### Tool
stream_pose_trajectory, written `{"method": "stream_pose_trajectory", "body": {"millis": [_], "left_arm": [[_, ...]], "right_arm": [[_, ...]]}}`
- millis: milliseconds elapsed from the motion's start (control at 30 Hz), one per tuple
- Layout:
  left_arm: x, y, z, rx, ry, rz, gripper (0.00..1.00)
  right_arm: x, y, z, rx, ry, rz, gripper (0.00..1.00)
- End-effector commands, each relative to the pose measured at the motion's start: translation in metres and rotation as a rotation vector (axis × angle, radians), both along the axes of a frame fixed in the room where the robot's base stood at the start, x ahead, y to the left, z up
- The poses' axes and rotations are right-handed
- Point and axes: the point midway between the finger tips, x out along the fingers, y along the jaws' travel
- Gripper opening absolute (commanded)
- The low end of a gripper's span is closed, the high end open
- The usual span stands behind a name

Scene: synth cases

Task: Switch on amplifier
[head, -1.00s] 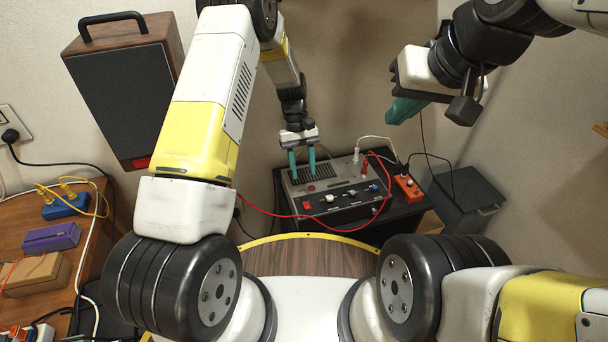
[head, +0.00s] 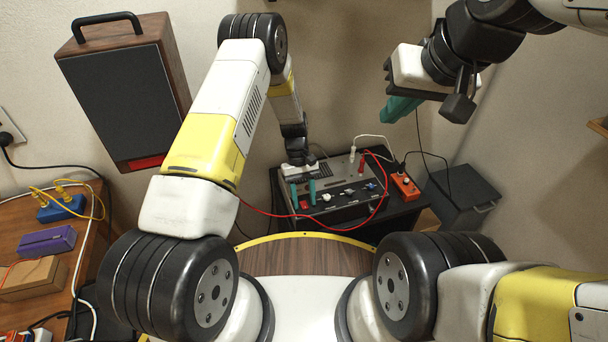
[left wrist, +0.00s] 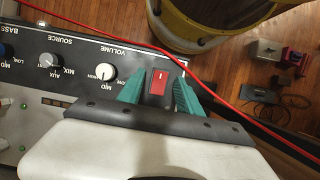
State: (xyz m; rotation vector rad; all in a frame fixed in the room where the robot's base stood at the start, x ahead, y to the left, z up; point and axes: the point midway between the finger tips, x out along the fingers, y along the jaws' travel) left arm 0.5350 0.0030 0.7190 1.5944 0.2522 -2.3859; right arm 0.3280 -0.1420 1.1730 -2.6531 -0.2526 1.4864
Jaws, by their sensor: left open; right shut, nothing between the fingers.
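The amplifier (head: 340,170) is a grey box with a black front panel, on a dark stand. In the left wrist view its front panel (left wrist: 85,65) shows several knobs with labels such as VOLUME and MIX. A red rocker switch (left wrist: 158,78) in a black frame sits at the panel's end; I cannot tell its position. My left gripper (head: 303,194) is open, its teal fingers (left wrist: 159,88) on either side of the switch with gaps beside it. Whether the fingertips touch the panel is unclear. My right gripper (head: 402,108) is shut and empty, high above and to the right of the amplifier.
A red cable (head: 386,190) loops from the amplifier's top past its front. An orange box (head: 405,186) stands right of it. A dark box (head: 468,195) stands further right. A speaker (head: 125,95) and a wooden desk (head: 75,240) are at the left.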

Motion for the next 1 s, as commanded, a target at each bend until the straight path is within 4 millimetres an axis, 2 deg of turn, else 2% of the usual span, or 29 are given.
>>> {"method": "stream_pose_trajectory", "body": {"millis": [100, 300, 567, 1000], "left_arm": [[0.0, 0.0001, 0.0002, 0.0, 0.0, 0.0, 0.4], [0.0001, 0.0002, 0.0004, 0.0, 0.0, 0.0, 0.01], [-0.0015, -0.0006, 0.0008, 0.009, -0.022, -0.002, 0.0], [-0.0078, -0.0022, -0.0002, 0.079, -0.242, -0.001, 0.0]], "right_arm": [[0.0, 0.0, 0.0, 0.0, 0.0, 0.0, 0.0], [0.0, 0.0, 0.0, 0.0, 0.0, 0.0, 0.0], [0.0, 0.0, 0.0, 0.0, 0.0, 0.0, 0.0], [0.0, 0.0, 0.0, 0.0, 0.0, 0.0, 0.0]]}}
